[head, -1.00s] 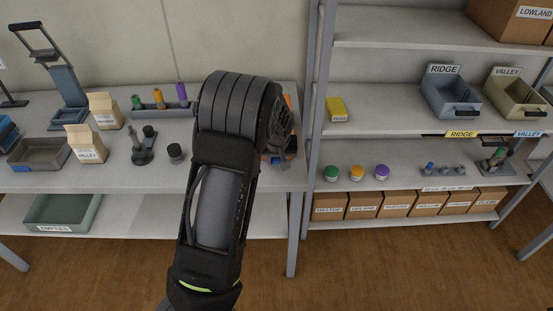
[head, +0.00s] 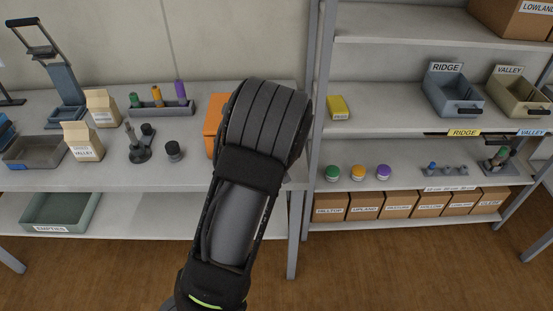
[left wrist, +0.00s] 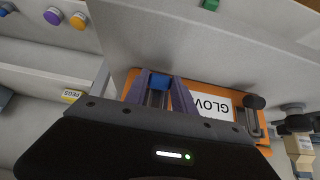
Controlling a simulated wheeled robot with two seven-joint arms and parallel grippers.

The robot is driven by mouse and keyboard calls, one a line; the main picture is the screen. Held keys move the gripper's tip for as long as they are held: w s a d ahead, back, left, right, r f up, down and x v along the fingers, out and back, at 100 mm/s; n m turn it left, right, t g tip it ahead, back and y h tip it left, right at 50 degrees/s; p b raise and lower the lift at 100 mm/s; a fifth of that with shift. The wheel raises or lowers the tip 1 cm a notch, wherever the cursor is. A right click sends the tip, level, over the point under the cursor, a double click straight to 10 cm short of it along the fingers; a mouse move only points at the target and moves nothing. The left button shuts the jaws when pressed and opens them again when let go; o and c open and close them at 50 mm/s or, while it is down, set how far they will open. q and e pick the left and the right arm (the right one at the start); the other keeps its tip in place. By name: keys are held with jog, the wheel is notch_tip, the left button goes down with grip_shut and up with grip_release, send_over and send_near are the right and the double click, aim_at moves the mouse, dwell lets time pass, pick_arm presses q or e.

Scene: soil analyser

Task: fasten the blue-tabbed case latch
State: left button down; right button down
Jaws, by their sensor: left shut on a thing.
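The orange case (head: 213,125) stands on the left bench near its right end, mostly hidden behind my left arm in the head view. In the left wrist view the orange case (left wrist: 205,86) carries a white label reading "GLOV", partly cut off. The blue tab (left wrist: 159,82) of its latch shows between the fingers of my left gripper (left wrist: 160,90), which is shut on it. The head view hides this gripper and the latch behind my arm. I cannot tell how the latch sits against its catch. My right gripper is in neither view.
A dark round knob (head: 173,150) and a dark stand (head: 139,143) are left of the case. A rack (head: 160,110) with coloured-top tubes stands behind them. A shelf post (head: 313,150) rises just right of the arm. Small cartons (head: 83,142) stand farther left.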

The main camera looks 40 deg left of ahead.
pick_arm(q)
jog(key=c, duration=1)
grip_release()
jog(key=shift+c, duration=0.2)
jog(key=p+v, duration=0.1)
jog(key=v, duration=0.6)
jog(key=shift+r, duration=0.35)
jog(key=shift+s+d, duration=0.1)
